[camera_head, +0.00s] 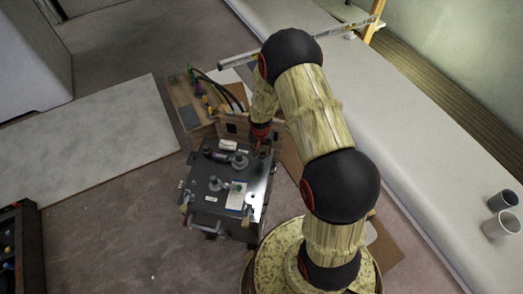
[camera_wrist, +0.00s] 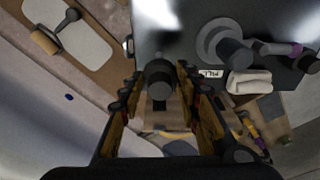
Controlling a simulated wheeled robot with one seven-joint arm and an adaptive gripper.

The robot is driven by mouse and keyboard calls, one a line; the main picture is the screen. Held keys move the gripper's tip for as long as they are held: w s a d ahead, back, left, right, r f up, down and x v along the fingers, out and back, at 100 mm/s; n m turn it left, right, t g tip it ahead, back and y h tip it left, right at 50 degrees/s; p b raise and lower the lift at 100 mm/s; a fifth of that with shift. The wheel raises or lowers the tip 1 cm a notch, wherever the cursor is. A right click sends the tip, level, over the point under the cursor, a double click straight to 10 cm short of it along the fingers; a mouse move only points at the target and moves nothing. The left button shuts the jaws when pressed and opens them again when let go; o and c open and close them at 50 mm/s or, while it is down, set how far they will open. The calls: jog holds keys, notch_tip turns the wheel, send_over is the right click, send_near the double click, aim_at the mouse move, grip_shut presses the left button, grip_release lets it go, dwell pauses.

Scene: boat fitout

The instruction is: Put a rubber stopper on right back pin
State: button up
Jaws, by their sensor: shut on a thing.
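The grey metal box (camera_head: 232,207) stands in front of my arm in the head view, its dark top carrying several fittings. My gripper (camera_head: 258,140) points down at the back right part of this top. In the wrist view my gripper (camera_wrist: 161,80) is shut on a small dark grey cylinder, which looks like the rubber stopper (camera_wrist: 160,86). It sits between the two fingertips, close to the edge of the box top (camera_wrist: 190,20). The right back pin is not clearly visible; the stopper and fingers may hide it. I cannot tell whether they touch.
On the box top are a round grey fitting (camera_wrist: 220,42), a folded white cloth (camera_wrist: 249,81) and a white label (camera_head: 236,197). A wooden board with tools (camera_head: 184,105) lies behind. A long pale bench (camera_head: 400,130) runs along the right, with grey cups (camera_head: 502,224) on it.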

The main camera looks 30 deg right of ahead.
aim_at(262, 162)
notch_tip(262, 162, down, 3)
jog(key=shift+f+b, duration=0.15)
jog(key=shift+b, duration=0.65)
jog(key=shift+r, duration=0.2)
jog(key=shift+s+a+f, duration=0.1)
jog(key=shift+s+a, duration=0.05)
jog(key=shift+s, duration=0.15)
jog(key=shift+f+b, duration=1.1)
jog(key=shift+b, duration=0.2)
dwell(0.4)
jog(key=shift+f, duration=0.25)
jog(key=o, duration=1.2)
jog(key=shift+o, duration=0.7)
